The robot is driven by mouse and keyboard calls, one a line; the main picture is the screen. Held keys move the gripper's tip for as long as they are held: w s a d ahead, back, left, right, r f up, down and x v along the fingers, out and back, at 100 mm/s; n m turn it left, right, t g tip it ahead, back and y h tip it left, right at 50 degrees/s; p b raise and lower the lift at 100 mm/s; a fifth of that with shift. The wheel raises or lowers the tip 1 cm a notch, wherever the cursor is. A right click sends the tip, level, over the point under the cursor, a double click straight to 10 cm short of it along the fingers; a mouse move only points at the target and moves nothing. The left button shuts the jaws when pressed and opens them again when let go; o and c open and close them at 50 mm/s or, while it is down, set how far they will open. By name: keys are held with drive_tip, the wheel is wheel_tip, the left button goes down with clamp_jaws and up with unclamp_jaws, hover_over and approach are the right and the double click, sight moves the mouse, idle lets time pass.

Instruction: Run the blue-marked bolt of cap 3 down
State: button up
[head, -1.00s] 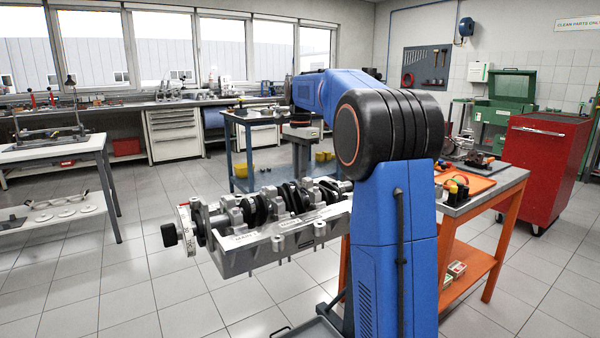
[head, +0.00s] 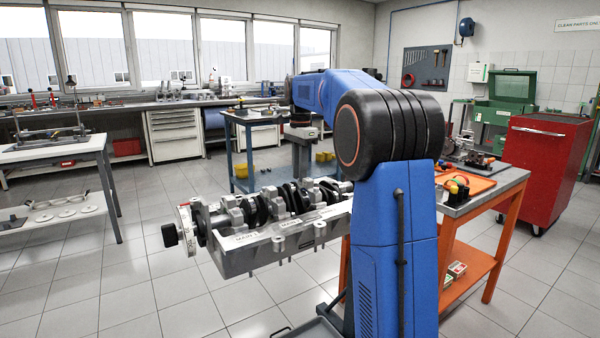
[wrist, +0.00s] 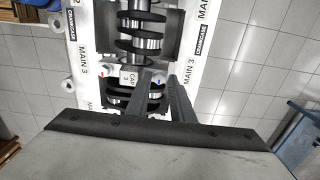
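In the wrist view, cap 3 (wrist: 127,76) sits across the crankshaft between the two MAIN 3 labels. A red mark (wrist: 103,74) shows on its left end. The blue-marked bolt (wrist: 158,80) is at its right end, partly hidden by the fingers. My gripper (wrist: 160,77) is open, its two dark fingers either side of the blue mark. I cannot tell whether they touch the bolt or how high its head stands. In the head view the engine block (head: 240,262) carries the crankshaft and caps; the gripper fingers cannot be made out there.
An orange workbench (head: 512,180) with a tray and small parts stands right of my arm. A blue table (head: 240,150) stands behind the block. A red tool cabinet (head: 545,165) is at the right. The tiled floor at the front left is clear.

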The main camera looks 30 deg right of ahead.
drive_tip(key=shift+r, duration=0.1)
wheel_tip(320, 180, up, 17)
idle(0.7)
drive_tip(key=shift+d+r, duration=0.1)
drive_tip(key=s+a+f+n+t, duration=0.1)
drive_tip(key=s+a+f+n, duration=0.4)
drive_tip(key=s, duration=0.4)
drive_tip(key=s+a+f+n+t, duration=0.1)
drive_tip(key=s+a+f+n, duration=0.3)
drive_tip(key=s+a, duration=0.4)
drive_tip(key=s+a+f+n+t, duration=0.1)
drive_tip(key=s+a+f+n, duration=0.2)
drive_tip(key=s+f, duration=0.8)
drive_tip(key=s+a+f+n+t, duration=0.2)
drive_tip(key=s+f+n, duration=0.3)
drive_tip(key=s+f, duration=0.6)
wheel_tip(320, 180, down, 4)
drive_tip(key=shift+a+f+n, duration=0.1)
drive_tip(key=shift+a+n, duration=0.3)
drive_tip(key=shift+a, duration=0.1)
